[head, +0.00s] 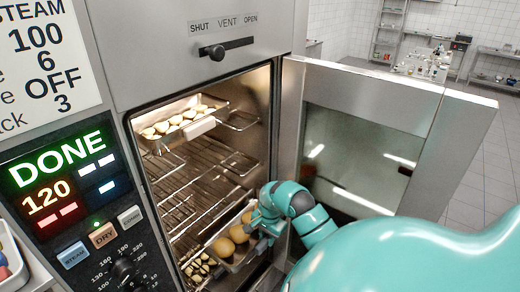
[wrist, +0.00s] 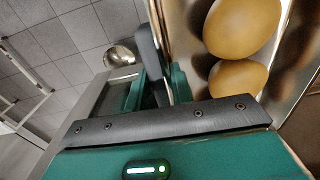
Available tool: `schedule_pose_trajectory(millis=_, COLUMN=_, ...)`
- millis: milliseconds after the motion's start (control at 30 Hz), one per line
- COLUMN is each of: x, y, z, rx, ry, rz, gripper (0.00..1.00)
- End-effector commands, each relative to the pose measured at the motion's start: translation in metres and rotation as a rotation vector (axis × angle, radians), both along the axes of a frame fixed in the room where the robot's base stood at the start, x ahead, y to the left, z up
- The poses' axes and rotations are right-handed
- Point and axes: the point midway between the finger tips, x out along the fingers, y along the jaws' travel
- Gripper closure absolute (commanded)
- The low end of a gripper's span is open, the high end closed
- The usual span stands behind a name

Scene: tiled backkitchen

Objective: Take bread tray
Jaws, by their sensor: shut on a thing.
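The bread tray (head: 236,264) is a shallow metal tray holding several round brown rolls (head: 238,234). It sits on a low rack inside the open oven. My gripper (head: 262,229) is at the tray's right front side, shut on its edge. In the wrist view my gripper (wrist: 160,68) has its dark finger against the tray's metal wall (wrist: 182,48), with two rolls (wrist: 240,28) close beside it. The far part of the tray is hidden in the head view.
The oven door (head: 370,150) stands open to the right, close to my arm. A tray of pale pieces (head: 180,122) is on an upper rack. Smaller pieces (head: 198,268) lie below left of the bread. Empty wire racks (head: 195,180) fill the middle. The panel (head: 60,175) reads DONE.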

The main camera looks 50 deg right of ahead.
Motion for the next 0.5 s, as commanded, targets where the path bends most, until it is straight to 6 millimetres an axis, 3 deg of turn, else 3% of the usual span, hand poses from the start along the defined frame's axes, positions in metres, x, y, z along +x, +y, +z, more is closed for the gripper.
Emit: schedule_pose_trajectory(millis=500, x=-0.054, y=-0.005, z=0.000, rx=-0.004, ry=-0.001, rz=0.000, gripper=1.00)
